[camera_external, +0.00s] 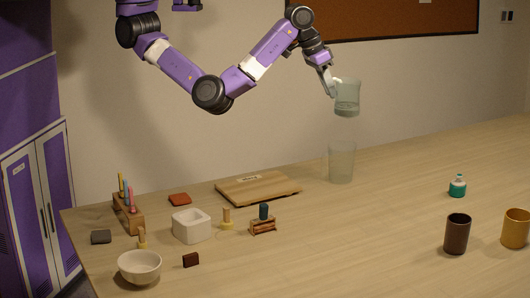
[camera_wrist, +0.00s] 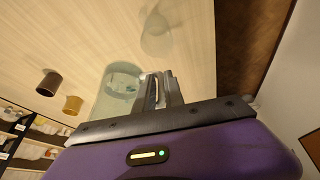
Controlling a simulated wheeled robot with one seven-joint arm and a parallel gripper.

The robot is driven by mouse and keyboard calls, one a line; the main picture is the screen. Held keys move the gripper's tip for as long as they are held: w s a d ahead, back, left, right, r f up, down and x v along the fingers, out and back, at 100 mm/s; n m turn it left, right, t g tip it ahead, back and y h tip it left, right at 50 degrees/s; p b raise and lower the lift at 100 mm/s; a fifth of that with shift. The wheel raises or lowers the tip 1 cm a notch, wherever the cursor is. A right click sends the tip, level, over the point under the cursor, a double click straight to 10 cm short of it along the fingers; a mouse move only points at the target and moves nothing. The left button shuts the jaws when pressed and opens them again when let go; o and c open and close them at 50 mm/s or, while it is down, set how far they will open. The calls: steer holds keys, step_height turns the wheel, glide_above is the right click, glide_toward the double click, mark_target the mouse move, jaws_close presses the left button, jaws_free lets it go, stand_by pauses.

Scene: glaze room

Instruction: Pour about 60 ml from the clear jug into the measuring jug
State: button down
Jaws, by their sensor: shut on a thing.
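My gripper (camera_external: 332,88) is shut on the clear jug (camera_external: 347,97) and holds it in the air. The jug is nearly upright, and its lower part looks darker, like liquid. The measuring jug (camera_external: 341,163), a clear vessel, stands on the table below it, with a gap between the two. In the wrist view the held jug (camera_wrist: 118,85) is beside my fingers (camera_wrist: 163,90), and the measuring jug (camera_wrist: 158,35) shows faintly beyond. I cannot make out any level or marks on the measuring jug.
A wooden board (camera_external: 258,188) lies left of the measuring jug. A teal bottle (camera_external: 457,186), a dark cup (camera_external: 457,234) and a yellow cup (camera_external: 515,229) stand to the right. A white bowl (camera_external: 140,267) and small items are at left. The table between is clear.

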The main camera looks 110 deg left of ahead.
steer(key=s+a+p, duration=0.2)
steer(key=s+a, duration=0.1)
steer(key=a, duration=0.6)
steer(key=s+a+p, duration=0.3)
steer(key=s+a, duration=0.1)
steer(key=a, duration=0.6)
step_height(320, 180, down, 20)
steer(key=shift+w+d+f+b, duration=0.2)
steer(key=shift+w+b, duration=0.05)
steer(key=shift+b, duration=0.05)
steer(key=w+d+r+m+g+y+b, duration=0.1)
steer(key=w+d+r+m+g+y, duration=0.1)
steer(key=d+r+y, duration=0.5)
steer(key=shift+w+d+r+m+y, duration=0.3)
steer(key=shift+r+m+y, duration=0.2)
steer(key=shift+r+y, duration=1.35)
